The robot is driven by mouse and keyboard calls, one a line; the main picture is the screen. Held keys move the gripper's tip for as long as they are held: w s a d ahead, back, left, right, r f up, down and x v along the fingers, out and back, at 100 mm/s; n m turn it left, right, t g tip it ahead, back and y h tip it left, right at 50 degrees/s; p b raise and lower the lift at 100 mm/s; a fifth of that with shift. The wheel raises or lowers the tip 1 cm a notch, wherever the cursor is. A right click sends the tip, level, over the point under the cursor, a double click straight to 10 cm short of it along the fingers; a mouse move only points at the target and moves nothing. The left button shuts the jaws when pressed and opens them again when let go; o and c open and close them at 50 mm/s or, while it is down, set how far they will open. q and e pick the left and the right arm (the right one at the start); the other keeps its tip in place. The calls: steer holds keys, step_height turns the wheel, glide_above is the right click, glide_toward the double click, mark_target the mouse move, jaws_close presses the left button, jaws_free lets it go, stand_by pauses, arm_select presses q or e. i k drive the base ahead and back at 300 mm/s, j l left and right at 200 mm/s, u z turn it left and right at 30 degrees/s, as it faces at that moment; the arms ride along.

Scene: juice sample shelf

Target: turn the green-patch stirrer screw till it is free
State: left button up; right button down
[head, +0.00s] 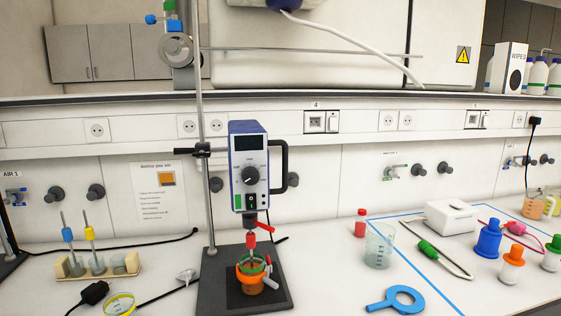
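The stirrer (249,165) is a blue and white box with a dial, held upright on a thin stand rod (203,110) in the head view. A green patch (238,202) shows at its lower left front. A black clamp (201,149) with a small knob joins it to the rod. A red part (251,240) sits on the shaft under the stirrer. I cannot tell which of these parts is the screw. The shaft goes down into an orange and green vessel (252,272) on the dark stand base (215,285). Neither gripper is in view.
A rack with stirring rods (98,266) and a yellow-ringed dish (120,304) stand at left. Cables lie at left.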

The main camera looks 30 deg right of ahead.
mark_target(202, 153)
steer(key=l, duration=0.5)
steer(key=k+l, duration=0.15)
steer(key=l, duration=0.85)
steer(key=u, duration=0.3)
